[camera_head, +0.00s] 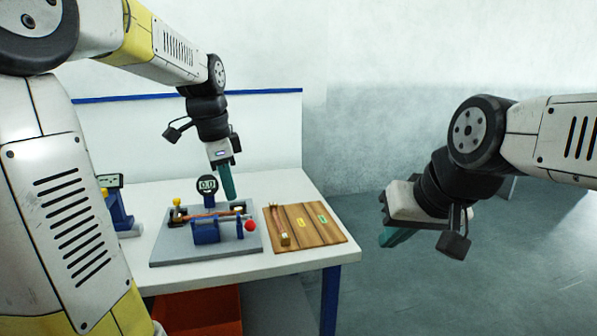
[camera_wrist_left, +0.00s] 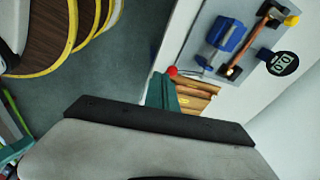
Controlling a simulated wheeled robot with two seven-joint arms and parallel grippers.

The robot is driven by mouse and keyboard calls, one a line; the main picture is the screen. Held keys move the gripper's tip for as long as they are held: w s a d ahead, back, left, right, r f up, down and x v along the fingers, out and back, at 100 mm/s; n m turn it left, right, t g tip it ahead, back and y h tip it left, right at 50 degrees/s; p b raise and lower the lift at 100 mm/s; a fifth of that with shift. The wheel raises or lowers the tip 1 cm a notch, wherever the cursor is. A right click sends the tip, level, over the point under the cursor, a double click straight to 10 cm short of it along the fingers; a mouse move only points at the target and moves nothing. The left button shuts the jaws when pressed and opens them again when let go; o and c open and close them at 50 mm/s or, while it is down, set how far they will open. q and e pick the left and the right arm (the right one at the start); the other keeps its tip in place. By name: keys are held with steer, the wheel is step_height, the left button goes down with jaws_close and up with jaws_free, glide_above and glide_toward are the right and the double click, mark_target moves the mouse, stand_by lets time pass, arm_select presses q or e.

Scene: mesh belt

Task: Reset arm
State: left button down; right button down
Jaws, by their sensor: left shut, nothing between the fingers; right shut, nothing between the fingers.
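My left gripper (camera_head: 228,184) is above the back of the white table, with its teal fingers pointing down and shut with nothing between them. It hangs just right of the round gauge (camera_head: 207,185) in the head view. In the left wrist view its teal fingers (camera_wrist_left: 161,92) appear in front of the wooden board (camera_wrist_left: 200,94). My right gripper (camera_head: 392,238) is shut and empty, off to the right of the table over open floor. Its fingers are partly hidden behind its own wrist.
On the white table (camera_head: 170,280) a grey plate (camera_head: 165,252) carries a blue fixture (camera_head: 207,232), a copper-coloured rod and a red ball (camera_head: 250,225). The wooden board (camera_head: 325,236) lies to its right. A blue device (camera_head: 117,207) stands left. An orange bin (camera_head: 200,312) is below.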

arm_select(q)
steer(key=s+d+n+t+h, duration=0.1)
steer(key=s+d+n+t, duration=0.2)
steer(key=s+n, duration=0.9)
steer(key=s+t, duration=0.1)
steer(key=s, duration=0.3)
steer(key=shift+s+f+n, duration=0.3)
steer(key=shift+f+n, duration=0.05)
steer(key=shift+n, duration=0.05)
steer(key=shift+a, duration=0.1)
